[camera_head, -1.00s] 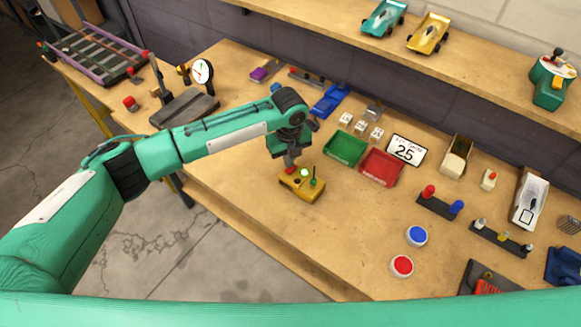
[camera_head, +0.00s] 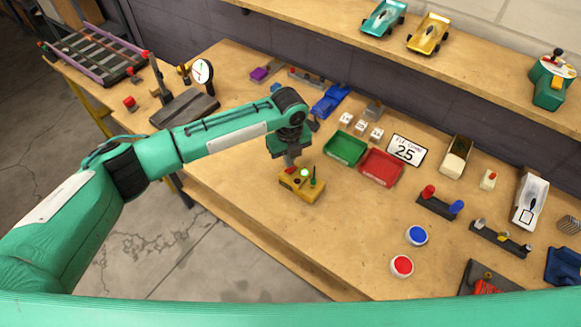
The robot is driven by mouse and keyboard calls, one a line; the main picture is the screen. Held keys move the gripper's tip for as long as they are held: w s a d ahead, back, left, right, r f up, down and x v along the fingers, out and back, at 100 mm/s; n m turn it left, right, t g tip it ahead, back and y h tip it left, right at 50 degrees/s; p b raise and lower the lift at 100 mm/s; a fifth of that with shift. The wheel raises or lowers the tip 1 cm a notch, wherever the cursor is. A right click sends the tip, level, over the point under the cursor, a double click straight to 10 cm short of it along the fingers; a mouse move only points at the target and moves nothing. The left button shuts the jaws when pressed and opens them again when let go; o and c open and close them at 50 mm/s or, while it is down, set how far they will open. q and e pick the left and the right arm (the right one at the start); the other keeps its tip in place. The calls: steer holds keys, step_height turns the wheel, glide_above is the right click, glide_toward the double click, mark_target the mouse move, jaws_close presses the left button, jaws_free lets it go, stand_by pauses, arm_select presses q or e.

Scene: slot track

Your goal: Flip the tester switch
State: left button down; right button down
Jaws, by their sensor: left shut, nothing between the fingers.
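A yellow box (camera_head: 308,193), which looks like the tester, sits on the workbench near its front edge. It has a red part at its left, a pale green-white round light on top and a dark green upright lever or post on the right. My left gripper (camera_head: 291,165) points down at the box's left rear, its tips at or just above the red part. It is shut and holds nothing. The fingertips are small here, and I cannot tell whether they touch the box. My right gripper does not show.
A green tray (camera_head: 345,137) and a red tray (camera_head: 367,178) lie right of the box. A blue button (camera_head: 416,235) and a red button (camera_head: 402,266) stand farther right. The bench (camera_head: 330,240) is clear in front of the trays. A dial gauge (camera_head: 202,72) stands at the back left.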

mark_target(289, 170)
arm_select(q)
steer(key=shift+f+b, duration=0.6)
steer(key=shift+f, duration=0.7)
stand_by(0.6)
steer(key=shift+s+r, duration=0.1)
step_height(289, 170, up, 7)
steer(key=p, duration=0.6)
stand_by(0.6)
